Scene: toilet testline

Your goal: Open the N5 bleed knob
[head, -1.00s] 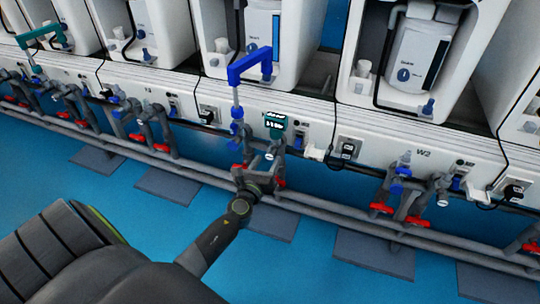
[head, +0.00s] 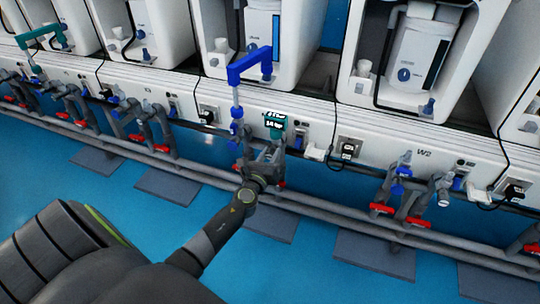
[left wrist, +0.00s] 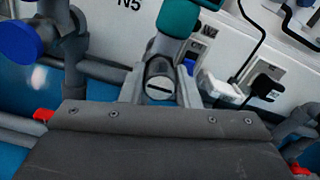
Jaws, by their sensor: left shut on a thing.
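The N5 bleed knob (left wrist: 159,87) is a small grey disc with a straight slot, low on the pipe fitting below a teal gauge (left wrist: 177,18). The gauge shows its lit display in the head view (head: 275,123). The printed N5 label (left wrist: 128,4) is cut by the top edge of the left wrist view. My left gripper (left wrist: 160,90) is shut on the knob, with a finger on each side of it. In the head view the gripper (head: 265,155) reaches the fitting from the front, and the knob is hidden. My right gripper is not in view.
A tall blue-topped pipe (head: 250,65) stands just left of the gauge. Red valve handles (head: 381,208) sit along the lower pipes (head: 330,211). White cabinets with cables line the back. Blue floor is open in front.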

